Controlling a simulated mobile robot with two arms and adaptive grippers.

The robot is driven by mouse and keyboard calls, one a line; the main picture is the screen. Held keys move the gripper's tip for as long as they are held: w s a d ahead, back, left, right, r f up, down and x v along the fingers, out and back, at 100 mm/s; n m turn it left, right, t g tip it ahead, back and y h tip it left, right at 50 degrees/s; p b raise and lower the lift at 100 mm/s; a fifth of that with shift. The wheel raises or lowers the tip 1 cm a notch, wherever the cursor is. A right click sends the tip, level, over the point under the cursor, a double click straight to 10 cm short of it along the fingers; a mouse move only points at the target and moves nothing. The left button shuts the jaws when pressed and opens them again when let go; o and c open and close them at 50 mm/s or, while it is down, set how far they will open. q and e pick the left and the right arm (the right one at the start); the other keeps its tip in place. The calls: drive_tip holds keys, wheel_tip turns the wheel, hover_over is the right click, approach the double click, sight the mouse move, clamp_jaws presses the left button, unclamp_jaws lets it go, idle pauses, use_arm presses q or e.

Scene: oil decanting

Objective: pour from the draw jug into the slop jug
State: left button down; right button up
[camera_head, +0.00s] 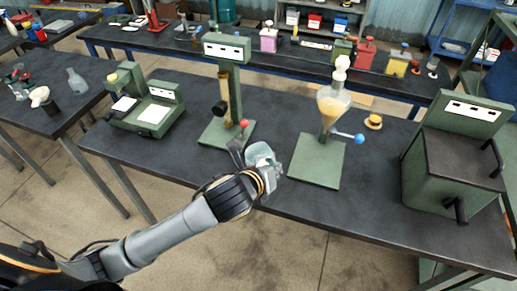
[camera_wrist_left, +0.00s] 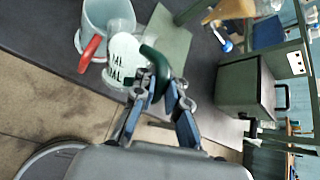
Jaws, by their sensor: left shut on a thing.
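My left gripper (camera_head: 268,177) is at the front edge of the middle table. In the left wrist view my left gripper (camera_wrist_left: 168,85) is shut on the dark green handle (camera_wrist_left: 154,62) of a pale jug (camera_wrist_left: 124,58) with black marks. Beside and partly behind it is a translucent grey-blue vessel (camera_wrist_left: 104,14), with a red handle (camera_wrist_left: 90,54) near it. In the head view a pale translucent jug (camera_head: 260,151) shows at the gripper; the two vessels cannot be told apart there. Which is draw or slop, and any liquid inside, I cannot tell. My right gripper is not in view.
A green stand with a tall column (camera_head: 229,90) is behind the gripper. To its right a separating funnel (camera_head: 332,103) with yellow liquid and a blue-knobbed tap stands over a green base (camera_head: 318,165). A green box (camera_head: 455,160) is at right. Front-right table is clear.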

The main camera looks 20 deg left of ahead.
sight(266, 155)
use_arm(q)
drive_tip(key=shift+w+r, duration=0.1)
drive_tip(key=shift+r, duration=0.15)
drive_tip(key=shift+a+f, duration=0.1)
drive_tip(key=shift+w+a+n+g+h, duration=0.2)
drive_tip(key=shift+w+n+g+h, duration=0.2)
drive_tip(key=shift+g, duration=0.4)
drive_tip(key=shift+w+a+r+p, duration=0.1)
drive_tip(key=shift+w+r+p, duration=0.1)
drive_tip(key=shift+r+p, duration=0.25)
drive_tip(key=shift+f+g, duration=0.15)
drive_tip(key=shift+g, duration=0.15)
drive_tip(key=shift+w+a+r+n+g+h+p, duration=0.3)
drive_tip(key=shift+w+r+g+p, duration=0.15)
drive_tip(key=shift+g+p, duration=0.1)
drive_tip(key=shift+w+a+r+n+g+h+p, duration=0.25)
drive_tip(key=shift+w+r+n+g+h+p, duration=0.1)
drive_tip(key=shift+r+g+p, duration=0.15)
drive_tip(key=shift+w+a+r+g+h, duration=0.15)
drive_tip(key=shift+w+a+g+h, duration=0.1)
drive_tip(key=shift+w+a+g, duration=0.4)
drive_tip(key=shift+w, duration=0.25)
